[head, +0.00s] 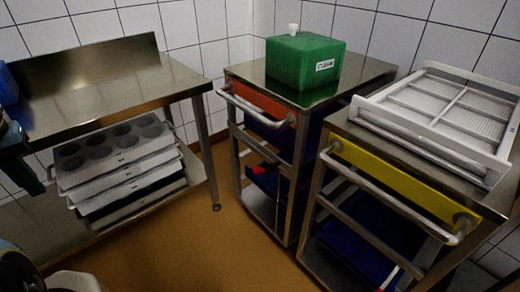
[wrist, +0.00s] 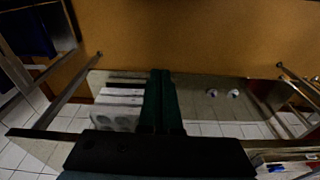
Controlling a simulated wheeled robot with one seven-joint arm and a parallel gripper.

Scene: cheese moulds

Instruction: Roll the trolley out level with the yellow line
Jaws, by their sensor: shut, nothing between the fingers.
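Two steel trolleys stand side by side against the tiled wall in the head view. I cannot tell which one the task means. No yellow line shows on the visible floor. My gripper (wrist: 161,75) is shut and empty in the wrist view, with dark green fingers in front of a bench's lower shelf. It is apart from both trolley handles.
A steel bench (head: 110,88) stands at left, with stacked mould trays (head: 120,160) on its lower shelf. The green box (head: 305,62) is labelled CLEAN. A white partitioned tray (head: 440,108) lies on the right trolley. Brown floor (head: 185,245) is open in front.

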